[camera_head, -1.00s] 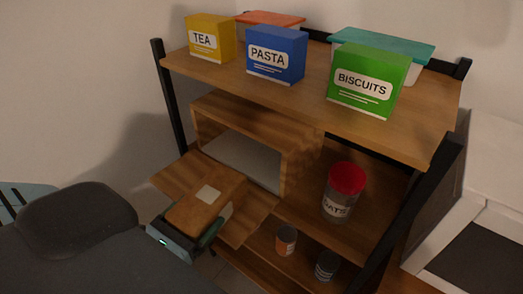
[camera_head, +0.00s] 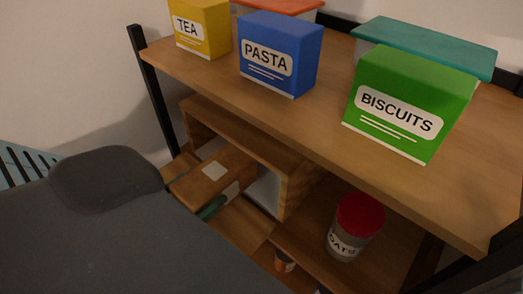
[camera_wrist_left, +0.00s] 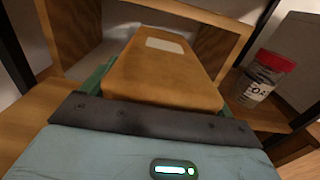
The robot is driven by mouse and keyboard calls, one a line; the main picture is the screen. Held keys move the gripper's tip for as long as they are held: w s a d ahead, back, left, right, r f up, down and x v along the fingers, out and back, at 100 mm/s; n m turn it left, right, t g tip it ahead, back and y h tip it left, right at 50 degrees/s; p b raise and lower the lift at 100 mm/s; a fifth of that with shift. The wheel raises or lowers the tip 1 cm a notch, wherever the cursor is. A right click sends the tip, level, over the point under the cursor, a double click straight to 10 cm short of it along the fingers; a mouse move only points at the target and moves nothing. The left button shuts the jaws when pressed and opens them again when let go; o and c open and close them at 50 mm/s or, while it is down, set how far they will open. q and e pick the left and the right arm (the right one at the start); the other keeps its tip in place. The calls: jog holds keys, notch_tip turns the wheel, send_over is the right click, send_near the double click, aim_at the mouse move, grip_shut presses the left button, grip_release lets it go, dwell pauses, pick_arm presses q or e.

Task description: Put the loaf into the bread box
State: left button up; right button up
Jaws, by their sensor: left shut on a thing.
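The loaf (camera_head: 208,182) is a brown block with a pale label on top. It also shows in the left wrist view (camera_wrist_left: 160,75), between the green fingers of my left gripper (camera_wrist_left: 155,85). My left gripper is shut on it, with one green finger showing beside the loaf in the head view (camera_head: 213,207). The wooden bread box (camera_head: 250,140) stands open on the shelf below the top board, its flap (camera_head: 243,225) lowered toward me. The loaf is at the box's mouth, above the flap. I cannot tell how far inside its far end is. My right gripper is not in view.
Tea (camera_head: 203,27), pasta (camera_head: 280,52) and biscuits (camera_head: 410,102) boxes stand on the top shelf (camera_head: 330,110). A red-lidded oats jar (camera_head: 354,228) stands right of the bread box. A can (camera_head: 284,262) sits lower down. A black post (camera_head: 152,95) rises at the left.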

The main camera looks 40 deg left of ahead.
pick_arm(q)
jog(key=shift+w+r, duration=0.15)
jog(key=w, duration=0.5)
jog(key=w+d, duration=0.1)
jog(key=w, duration=1.1)
jog(key=shift+d+p, duration=0.15)
jog(key=shift+p, duration=0.25)
jog(key=shift+w, duration=0.35)
notch_tip(320, 180, down, 4)
jog(key=shift+r+b, duration=0.2)
jog(key=shift+b, duration=0.3)
jog(key=shift+f, duration=0.1)
jog(key=o, duration=1.1)
jog(key=shift+s+f, duration=0.1)
jog(key=shift+o, duration=0.2)
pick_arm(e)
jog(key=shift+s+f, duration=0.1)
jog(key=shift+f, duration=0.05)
